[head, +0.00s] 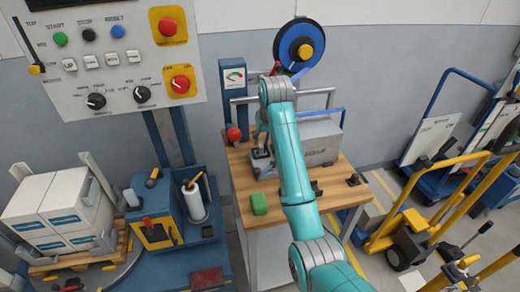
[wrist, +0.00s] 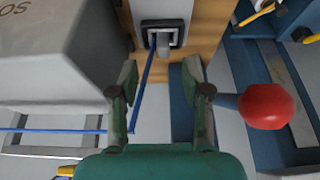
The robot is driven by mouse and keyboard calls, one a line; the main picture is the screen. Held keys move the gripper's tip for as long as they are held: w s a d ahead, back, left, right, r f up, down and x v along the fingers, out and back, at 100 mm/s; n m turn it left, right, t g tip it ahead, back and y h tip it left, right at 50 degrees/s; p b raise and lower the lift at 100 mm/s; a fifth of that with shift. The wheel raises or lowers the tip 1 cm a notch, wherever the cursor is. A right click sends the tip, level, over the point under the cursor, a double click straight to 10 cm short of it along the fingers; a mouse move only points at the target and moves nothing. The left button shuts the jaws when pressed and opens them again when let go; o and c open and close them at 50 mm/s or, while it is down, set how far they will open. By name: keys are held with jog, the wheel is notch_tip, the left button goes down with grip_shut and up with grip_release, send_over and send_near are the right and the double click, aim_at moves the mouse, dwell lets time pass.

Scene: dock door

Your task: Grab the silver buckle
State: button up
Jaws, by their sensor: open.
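A small grey metal piece, which looks like the silver buckle (wrist: 164,47), sits at a dark square holder (wrist: 147,24) on the wooden bench, ahead of my fingers in the wrist view. A blue strap (wrist: 143,85) runs up to it. My gripper (wrist: 162,74) is open and empty, with one finger on each side of the strap's line and the buckle beyond the fingertips. In the head view my gripper (head: 262,143) hangs over the bench's back left part, beside the grey box. There the buckle is too small and too covered to tell apart.
The grey box (head: 318,142) stands close on one side, also in the wrist view (wrist: 50,55). A red ball knob (wrist: 265,106) is close on the other. A green block (head: 259,204) lies on the bench (head: 240,182). A control panel (head: 120,70) hangs left.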

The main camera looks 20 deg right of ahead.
aim_at(261, 146)
jog(key=shift+w+a+x, duration=0.15)
jog(key=shift+x, duration=1.65)
jog(key=shift+w+a+x, duration=0.1)
jog(key=shift+w+x, duration=0.1)
jog(key=shift+x, duration=1.6)
jog(key=shift+r, duration=0.2)
grip_shut()
